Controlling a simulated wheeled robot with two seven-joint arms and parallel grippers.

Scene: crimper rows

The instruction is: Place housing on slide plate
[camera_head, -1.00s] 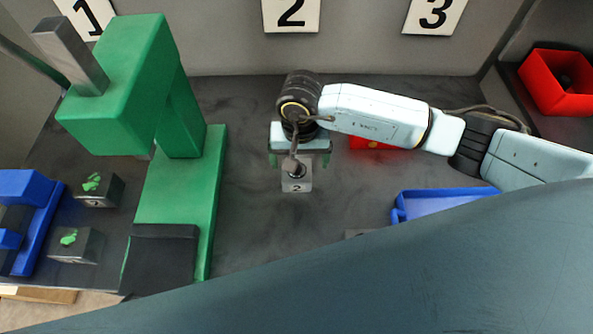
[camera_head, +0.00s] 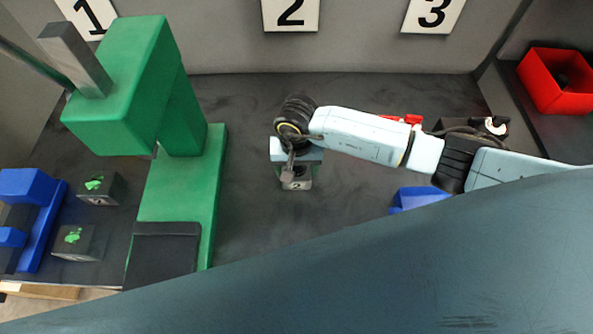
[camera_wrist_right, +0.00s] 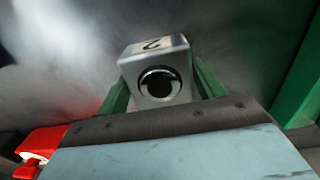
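The housing, a grey metal block marked 2 (camera_head: 296,178), is below my right gripper (camera_head: 296,168) in the head view. In the wrist view the housing (camera_wrist_right: 156,72) shows a round dark bore and sits between two green fingers (camera_wrist_right: 160,88). The gripper is shut on it. Whether the housing touches the mat cannot be told. A dark plate (camera_head: 162,254), which looks like the slide plate, lies on the front of the green press base, left of the gripper and apart from it. It looks empty. My left gripper is not in view.
The green press (camera_head: 130,85) stands at left. Two dark blocks with green marks (camera_head: 99,188) (camera_head: 80,242) and a blue holder (camera_head: 32,220) lie beside it. A blue tray (camera_head: 418,197) is at right, partly hidden. A red bin (camera_head: 560,80) stands far right. Mat between press and gripper is clear.

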